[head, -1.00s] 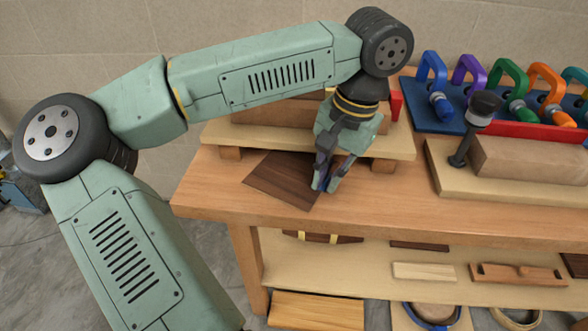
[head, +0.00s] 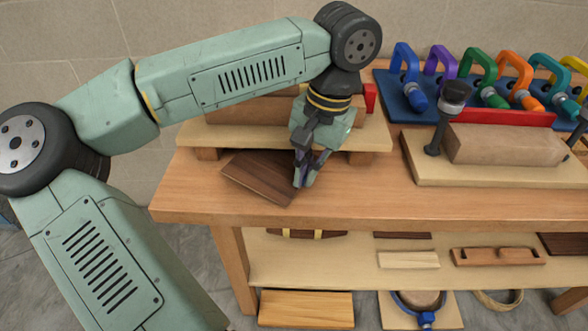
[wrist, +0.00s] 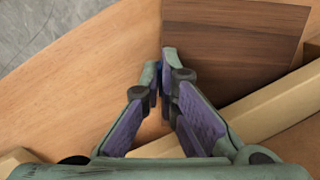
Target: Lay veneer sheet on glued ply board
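The veneer sheet (head: 262,178) is a thin dark brown, wood-grained piece at the front left of the bench. It looks slightly tilted, with its right end at my fingertips. It also shows at the top of the wrist view (wrist: 235,40). My gripper (head: 300,182) points down at the sheet's right end; in the wrist view its fingertips (wrist: 166,68) come together at the sheet's corner. A pale base board (head: 370,135) on blocks stands behind, bearing a brown wooden form (head: 235,112) partly hidden by my arm. I cannot pick out the glued ply board for certain.
At the right, another pale base (head: 480,172) bears a wooden block (head: 505,145) and a dark upright clamp (head: 448,110). Several coloured clamps stand in a blue rack (head: 400,98) behind. The bench top (head: 380,200) is clear in front. A shelf below holds wooden pieces.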

